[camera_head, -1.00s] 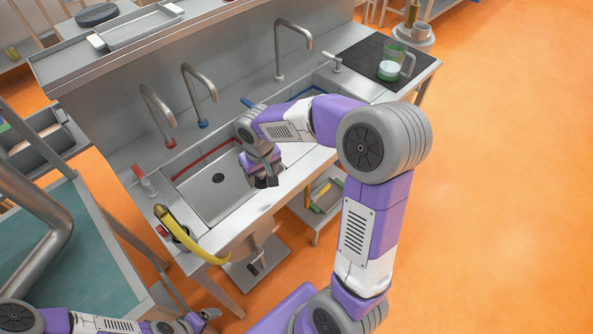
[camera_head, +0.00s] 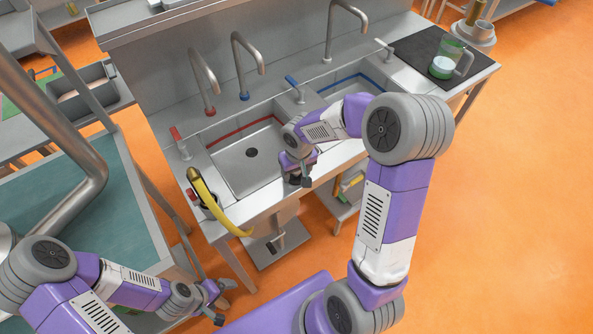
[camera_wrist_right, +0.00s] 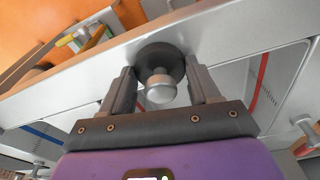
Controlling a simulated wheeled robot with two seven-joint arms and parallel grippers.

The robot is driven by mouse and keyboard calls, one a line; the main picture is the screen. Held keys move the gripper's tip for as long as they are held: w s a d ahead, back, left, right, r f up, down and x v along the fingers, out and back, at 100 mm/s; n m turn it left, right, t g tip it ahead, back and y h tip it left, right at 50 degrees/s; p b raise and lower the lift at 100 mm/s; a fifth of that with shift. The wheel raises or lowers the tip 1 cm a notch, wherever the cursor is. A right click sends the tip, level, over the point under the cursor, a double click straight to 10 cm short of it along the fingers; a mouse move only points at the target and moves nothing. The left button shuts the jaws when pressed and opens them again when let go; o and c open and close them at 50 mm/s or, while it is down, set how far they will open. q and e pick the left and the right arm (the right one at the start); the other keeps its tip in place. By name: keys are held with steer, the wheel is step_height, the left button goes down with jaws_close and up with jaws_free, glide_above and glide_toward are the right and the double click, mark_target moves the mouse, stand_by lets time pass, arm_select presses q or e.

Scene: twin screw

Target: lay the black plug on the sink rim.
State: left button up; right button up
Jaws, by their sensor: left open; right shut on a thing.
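The black plug (camera_wrist_right: 160,60) is a dark round disc with a silver knob. In the right wrist view it sits between the two fingers of my right gripper (camera_wrist_right: 163,88), which is shut on it. The plug appears over the light metal front sink rim (camera_wrist_right: 75,85); I cannot tell whether it touches. In the head view my right gripper (camera_head: 298,181) points down at the front rim, near the left basin's front right corner, and mostly hides the plug. My left gripper (camera_head: 221,301) is open and empty, low in front of the counter.
The left basin (camera_head: 235,165) has a red line and a dark drain; the right basin (camera_head: 345,85) has a blue line. Several taps (camera_head: 240,65) stand behind. A yellow hose (camera_head: 200,190) hangs at the left front. A glass jug (camera_head: 447,62) stands on a black mat at the right.

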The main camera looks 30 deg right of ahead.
mark_target(298, 179)
steer(key=o, duration=1.1)
steer(key=shift+f, duration=0.1)
steer(key=r+p, duration=0.1)
steer(key=r, duration=0.3)
steer(key=s+r, duration=0.1)
steer(key=r, duration=0.3)
steer(key=r+p, duration=0.1)
steer(key=r, duration=0.3)
steer(key=shift+s+a+r+p, duration=0.1)
steer(key=shift+s+r+p, duration=0.1)
steer(key=shift+p, duration=0.1)
steer(key=shift+f, duration=0.1)
